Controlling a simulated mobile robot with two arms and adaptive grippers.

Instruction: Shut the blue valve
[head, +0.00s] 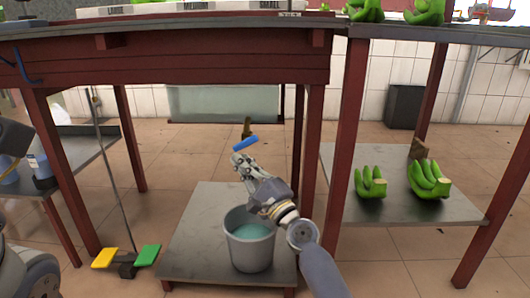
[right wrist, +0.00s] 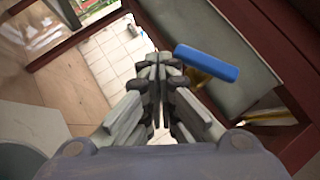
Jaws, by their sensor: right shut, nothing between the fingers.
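The blue valve handle (head: 246,143) sits on a brass fitting (head: 247,126) beneath the table in the head view, tilted up toward its right end. In the right wrist view the blue handle (right wrist: 207,62) is just to the right of the fingertips, with brass behind it. My right gripper (head: 238,158) is shut and empty, its fingertips just below the handle's left part. In the right wrist view the closed fingers (right wrist: 159,62) point past the handle's left end; I cannot tell if they touch it. My left gripper is not visible; only part of my left arm shows at the left edge.
A grey bucket (head: 250,254) of bluish water stands on the low shelf (head: 190,240) under my right arm. Green bananas (head: 371,182) lie on the right shelf (head: 340,212). Red table legs (head: 350,130) flank the space. A tool with yellow and green pads (head: 147,255) is at left.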

